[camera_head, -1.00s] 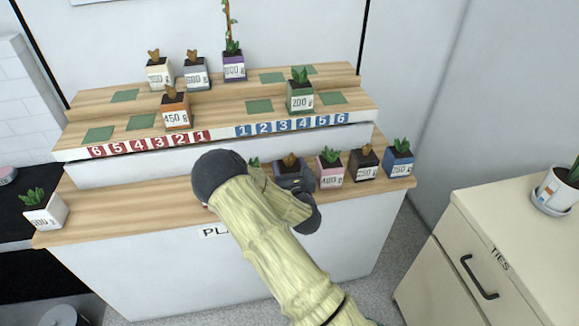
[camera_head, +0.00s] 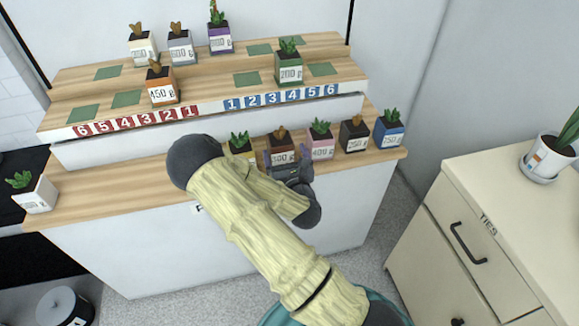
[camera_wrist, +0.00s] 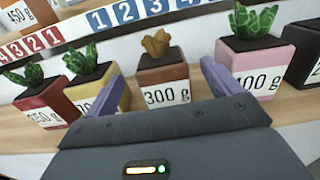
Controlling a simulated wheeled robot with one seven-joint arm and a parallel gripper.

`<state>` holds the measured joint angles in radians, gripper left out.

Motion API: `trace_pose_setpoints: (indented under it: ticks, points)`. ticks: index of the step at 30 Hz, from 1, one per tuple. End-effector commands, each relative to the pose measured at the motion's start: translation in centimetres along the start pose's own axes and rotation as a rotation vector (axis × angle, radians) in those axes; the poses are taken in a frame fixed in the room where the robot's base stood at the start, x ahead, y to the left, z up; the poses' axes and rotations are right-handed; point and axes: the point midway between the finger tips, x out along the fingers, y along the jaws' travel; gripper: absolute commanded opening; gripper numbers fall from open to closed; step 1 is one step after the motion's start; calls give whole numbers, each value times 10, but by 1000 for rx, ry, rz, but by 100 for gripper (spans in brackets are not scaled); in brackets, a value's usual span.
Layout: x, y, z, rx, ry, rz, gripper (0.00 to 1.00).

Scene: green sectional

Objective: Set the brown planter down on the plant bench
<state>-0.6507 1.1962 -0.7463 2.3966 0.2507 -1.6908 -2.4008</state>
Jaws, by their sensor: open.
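The brown planter (camera_head: 281,151), labelled 300 g with a brown plant, stands upright on the lower step of the plant bench (camera_head: 110,200), in a row with other planters. In the wrist view the brown planter (camera_wrist: 163,75) is ahead of my gripper (camera_wrist: 163,92), its lower part framed by the two spread fingers. The fingers are apart and a gap shows on each side of it. In the head view my gripper (camera_head: 288,172) is just in front of the planter. The planter's base is partly hidden by my gripper.
A yellow planter (camera_head: 242,147) stands close on the left and a pink planter (camera_head: 321,140) close on the right. Dark and blue planters (camera_head: 389,129) stand farther right. Numbered upper steps hold more planters. A cream cabinet (camera_head: 480,240) stands at the right.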

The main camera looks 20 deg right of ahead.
Motion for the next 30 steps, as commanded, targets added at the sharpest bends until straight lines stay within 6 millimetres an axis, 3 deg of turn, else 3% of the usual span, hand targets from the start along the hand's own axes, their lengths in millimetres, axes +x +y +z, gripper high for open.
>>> trace_pose_setpoints:
  ticks: [3,9,30]
  points:
    - [-23,0,-1,-3,2,-1,90]
    - [-47,0,-1,-1,1,-1,90]
    - [-50,-2,0,25,5,-13,90]
